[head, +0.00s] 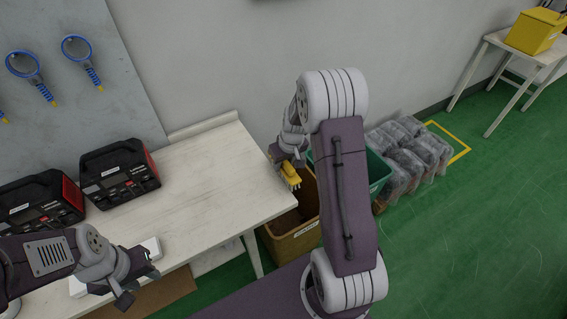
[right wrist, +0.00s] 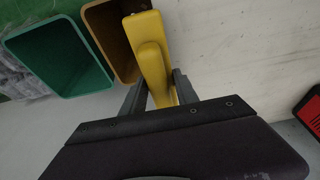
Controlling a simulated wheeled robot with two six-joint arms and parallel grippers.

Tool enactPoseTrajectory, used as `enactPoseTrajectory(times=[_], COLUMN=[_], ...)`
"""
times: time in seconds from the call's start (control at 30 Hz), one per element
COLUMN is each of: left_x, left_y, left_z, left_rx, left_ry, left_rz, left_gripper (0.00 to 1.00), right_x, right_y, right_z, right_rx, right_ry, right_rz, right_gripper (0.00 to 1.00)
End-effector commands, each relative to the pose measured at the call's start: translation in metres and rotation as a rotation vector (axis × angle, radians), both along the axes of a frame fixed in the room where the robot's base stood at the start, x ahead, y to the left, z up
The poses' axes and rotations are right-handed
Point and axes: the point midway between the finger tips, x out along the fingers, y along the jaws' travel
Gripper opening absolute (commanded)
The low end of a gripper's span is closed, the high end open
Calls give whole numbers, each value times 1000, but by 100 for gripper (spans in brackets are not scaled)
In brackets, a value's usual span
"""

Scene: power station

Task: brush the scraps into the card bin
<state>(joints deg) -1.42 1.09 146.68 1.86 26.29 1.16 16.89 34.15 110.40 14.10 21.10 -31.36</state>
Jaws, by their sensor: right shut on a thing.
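My right gripper (head: 287,160) is shut on a yellow brush (head: 291,177), held beyond the table's right edge, above the card bin (head: 292,245). The brush's pale bristles show below its yellow body. In the right wrist view the yellow brush (right wrist: 153,60) sits between the fingers, and the brown card bin (right wrist: 105,35) is partly behind it. The bin is a brown box with a white label, standing on the floor beside the table. My left gripper (head: 140,281) is open and empty over the table's front part. I cannot make out any scraps on the table.
The pale table (head: 215,175) holds two black and red units (head: 118,175) and a white object (head: 152,247). A green bin (head: 379,172) and wrapped bundles (head: 412,150) stand right of the card bin. My right arm hides part of both bins.

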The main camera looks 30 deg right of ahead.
Motion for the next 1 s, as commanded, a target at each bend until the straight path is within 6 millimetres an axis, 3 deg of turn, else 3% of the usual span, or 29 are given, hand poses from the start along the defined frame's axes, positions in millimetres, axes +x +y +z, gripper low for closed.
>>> enactPoseTrajectory(times=[0.03, 0.43, 1.0], left_x=[0, 0, 0], left_y=[0, 0, 0], left_z=[11, 52, 51], left_rx=[0, 0, 0], left_ry=[0, 0, 0], left_rz=[0, 0, 0], left_gripper=[36, 36, 36], right_x=[1, 0, 0], right_y=[0, 0, 0], right_z=[13, 62, 61], right_rx=[-1, 0, 0], right_ry=[-2, -1, -1], right_rz=[0, -1, 0], right_gripper=[0, 0, 0])
